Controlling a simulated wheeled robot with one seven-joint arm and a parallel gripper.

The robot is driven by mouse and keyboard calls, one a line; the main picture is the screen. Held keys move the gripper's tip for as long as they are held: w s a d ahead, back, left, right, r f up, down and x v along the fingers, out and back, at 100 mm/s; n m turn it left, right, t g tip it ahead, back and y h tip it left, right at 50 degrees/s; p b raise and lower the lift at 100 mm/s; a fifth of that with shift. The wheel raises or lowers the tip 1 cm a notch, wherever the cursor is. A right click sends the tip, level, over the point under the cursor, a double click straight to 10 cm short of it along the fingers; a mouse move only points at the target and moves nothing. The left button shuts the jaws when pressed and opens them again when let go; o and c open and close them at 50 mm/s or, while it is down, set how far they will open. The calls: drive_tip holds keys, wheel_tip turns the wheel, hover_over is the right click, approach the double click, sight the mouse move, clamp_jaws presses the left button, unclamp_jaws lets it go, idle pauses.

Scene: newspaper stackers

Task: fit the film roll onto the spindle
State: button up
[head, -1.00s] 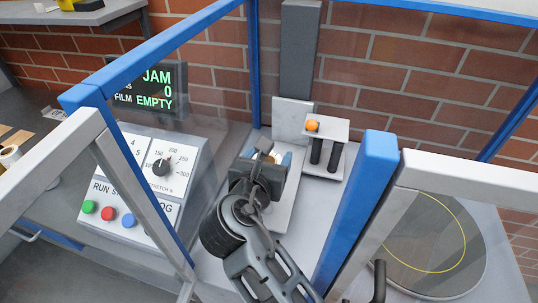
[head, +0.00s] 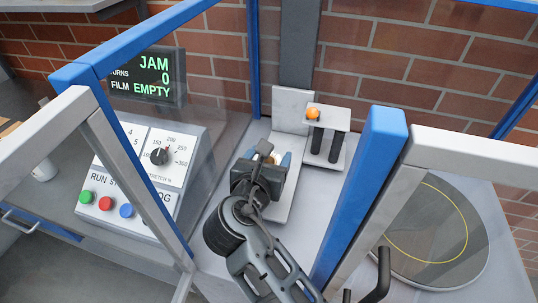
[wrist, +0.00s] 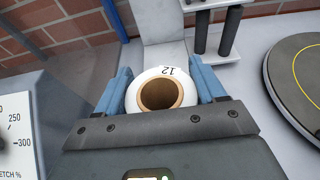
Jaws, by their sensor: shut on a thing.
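The film roll (wrist: 133,98) is white with a brown cardboard core and the number 12 on its end. In the wrist view it sits between the blue fingers of my gripper (wrist: 163,90), which are shut on its sides. In the head view my gripper (head: 268,157) is over the pale carriage plate inside the blue-framed machine, and it hides most of the roll. I see into the core from above, and no spindle tip shows in it. The spindle is not visible; I cannot tell whether it is under the roll.
A pale upright plate (head: 291,108) stands behind the roll. Right of it are two dark rollers under a plate with an orange knob (head: 313,113). A blue post (head: 364,190), a control panel (head: 140,175) and a round turntable (head: 430,235) flank the arm. The display (head: 150,77) reads JAM, FILM EMPTY.

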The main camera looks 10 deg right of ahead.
drive_tip(key=shift+f+b, duration=0.8)
drive_tip(key=shift+f, duration=1.2)
drive_tip(key=o, duration=1.3)
drive_tip(key=shift+s, duration=0.1)
drive_tip(key=v, duration=0.7)
drive_tip(key=shift+s+a, duration=0.15)
drive_tip(key=shift+s, duration=0.15)
drive_tip(key=shift+r, duration=0.1)
